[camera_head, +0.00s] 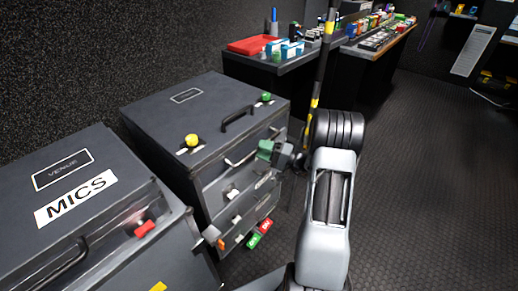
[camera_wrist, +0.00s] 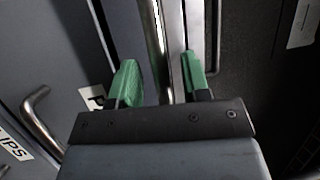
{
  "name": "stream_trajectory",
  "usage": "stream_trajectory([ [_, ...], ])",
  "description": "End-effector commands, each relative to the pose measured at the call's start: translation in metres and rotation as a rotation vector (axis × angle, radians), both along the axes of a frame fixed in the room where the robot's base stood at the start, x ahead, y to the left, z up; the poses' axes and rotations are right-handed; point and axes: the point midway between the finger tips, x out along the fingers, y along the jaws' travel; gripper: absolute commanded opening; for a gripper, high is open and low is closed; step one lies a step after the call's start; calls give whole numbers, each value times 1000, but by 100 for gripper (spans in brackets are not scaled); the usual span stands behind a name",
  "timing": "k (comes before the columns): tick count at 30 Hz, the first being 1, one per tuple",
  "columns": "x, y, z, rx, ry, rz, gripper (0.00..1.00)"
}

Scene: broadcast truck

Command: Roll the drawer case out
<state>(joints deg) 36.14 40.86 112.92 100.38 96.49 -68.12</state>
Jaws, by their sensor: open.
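The drawer case (camera_head: 190,107) is a dark grey box with a flat lid, a black handle on top and several drawers with metal handles on its front. My gripper (camera_head: 272,150), with green fingertips, is at the upper part of that front, near its right edge. In the wrist view my gripper (camera_wrist: 161,78) is open. A shiny metal bar (camera_wrist: 158,40) and a pale metal edge strip run between the fingers. I cannot tell whether either finger touches them. My arm hides some floor beside the case.
A grey case marked MICS (camera_head: 75,203) stands close on the left, with a red latch. A long counter (camera_head: 300,66) with a red tray (camera_head: 252,45) and many small items stands behind. A black and yellow striped pole (camera_head: 322,65) rises behind my arm. The dark floor (camera_head: 430,170) is clear on the right.

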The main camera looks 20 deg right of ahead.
Motion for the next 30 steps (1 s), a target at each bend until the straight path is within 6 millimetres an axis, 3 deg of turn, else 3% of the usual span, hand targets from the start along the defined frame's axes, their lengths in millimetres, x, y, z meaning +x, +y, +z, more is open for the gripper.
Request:
stream_trajectory([
  [6, 10, 11, 3, -1, -1, 1, 43],
  [17, 12, 13, 3, 0, 0, 1, 43],
  [30, 12, 13, 3, 0, 0, 1, 1],
])
